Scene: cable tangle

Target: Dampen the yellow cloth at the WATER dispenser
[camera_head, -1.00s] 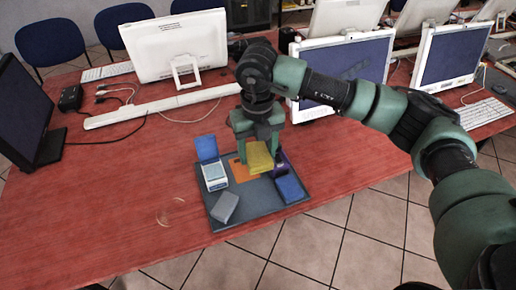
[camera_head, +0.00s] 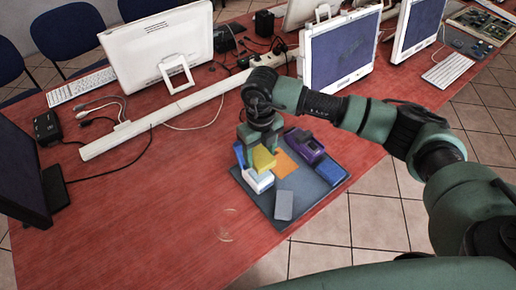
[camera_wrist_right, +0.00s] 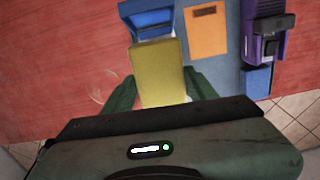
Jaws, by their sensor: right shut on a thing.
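My right gripper (camera_head: 262,147) is shut on the yellow cloth (camera_head: 264,159), a thick block-like pad. It holds the cloth over the white box with a raised blue lid (camera_head: 258,182); I cannot tell whether they touch. In the right wrist view the cloth (camera_wrist_right: 160,70) sits between the green fingers (camera_wrist_right: 160,94) and hides most of the white box. The blue lid (camera_wrist_right: 150,22) shows beyond it. No WATER lettering is legible, so I cannot tell for sure which item is the dispenser. My left gripper is out of view.
The dark tray (camera_head: 304,193) also carries an orange pad (camera_head: 286,164), a purple device (camera_head: 305,146), a blue block (camera_head: 329,172) and a grey block (camera_head: 284,205). Monitors and a white cable duct (camera_head: 165,118) stand behind. The red table (camera_head: 150,200) is clear left of the tray.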

